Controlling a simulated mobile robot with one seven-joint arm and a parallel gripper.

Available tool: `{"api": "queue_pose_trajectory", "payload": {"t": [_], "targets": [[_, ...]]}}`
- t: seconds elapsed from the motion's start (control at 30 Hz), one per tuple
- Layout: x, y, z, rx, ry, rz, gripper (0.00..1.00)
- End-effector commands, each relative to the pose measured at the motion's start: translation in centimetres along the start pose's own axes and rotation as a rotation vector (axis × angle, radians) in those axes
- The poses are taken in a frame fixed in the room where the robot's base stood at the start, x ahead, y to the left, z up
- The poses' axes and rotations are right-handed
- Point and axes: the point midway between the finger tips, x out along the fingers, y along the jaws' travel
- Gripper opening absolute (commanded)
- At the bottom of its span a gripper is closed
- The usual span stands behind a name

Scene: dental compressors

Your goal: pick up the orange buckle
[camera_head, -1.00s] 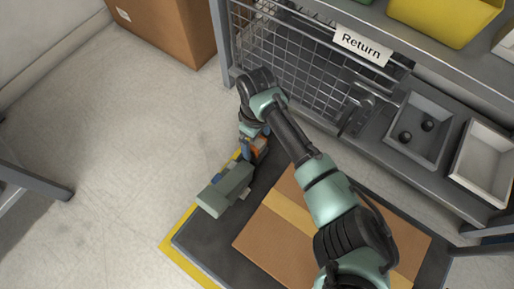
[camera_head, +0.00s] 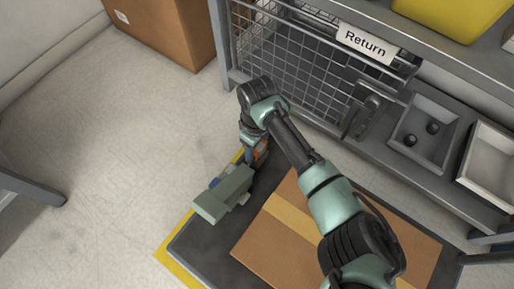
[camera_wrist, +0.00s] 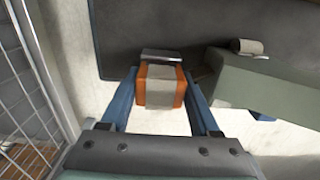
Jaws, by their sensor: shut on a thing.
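The orange buckle (camera_wrist: 160,87) is a small block with orange sides, a pale middle band and a grey metal piece at its far end. In the wrist view it sits between the two blue fingers of my gripper (camera_wrist: 161,98), which are shut on it. In the head view my gripper (camera_head: 251,148) points down near the far left edge of the dark mat, and only a bit of the orange buckle (camera_head: 261,152) shows beside it. I cannot tell whether the buckle touches the surface below.
A grey-green block-shaped object (camera_head: 222,194) lies close beside my gripper; it also shows in the wrist view (camera_wrist: 270,90). A cardboard box (camera_head: 285,240) stands on the dark mat (camera_head: 215,240). A wire mesh cage (camera_head: 290,65) is behind.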

Motion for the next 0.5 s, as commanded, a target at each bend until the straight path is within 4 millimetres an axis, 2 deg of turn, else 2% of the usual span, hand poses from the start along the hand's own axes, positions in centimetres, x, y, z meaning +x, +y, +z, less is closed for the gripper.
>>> {"api": "queue_pose_trajectory", "payload": {"t": [0.03,0.07,0.3,0.5], "targets": [[0.0,0.0,0.0,0.0,0.0,0.0,0.06],[0.0,0.0,0.0,0.0,0.0,0.0,0.01],[-0.2,0.0,0.0,0.0,0.001,0.0,0.01],[-2.4,0.0,0.0,0.0,0.001,-0.001,0.01]]}}
